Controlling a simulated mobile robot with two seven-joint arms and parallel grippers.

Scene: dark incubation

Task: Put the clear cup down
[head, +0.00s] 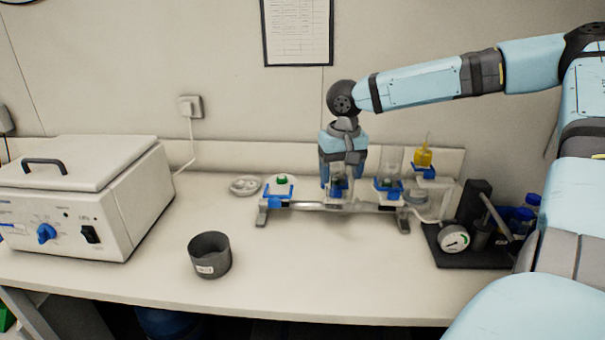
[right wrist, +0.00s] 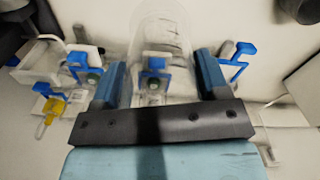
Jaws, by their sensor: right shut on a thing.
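My right gripper (head: 338,184) points down over the middle of the rail stand at the back of the bench. In the right wrist view, its two blue fingers (right wrist: 160,80) are shut on the clear cup (right wrist: 160,27), a see-through cylinder between and beyond them. A blue holder (right wrist: 155,62) shows through and behind the cup. In the head view the cup is too faint to make out, and I cannot tell whether it touches the stand. My left gripper is not in view.
A dark cup (head: 210,256) stands at front left, a white lidded machine (head: 85,195) far left, and a gauge (head: 454,239) right. The front middle bench is clear.

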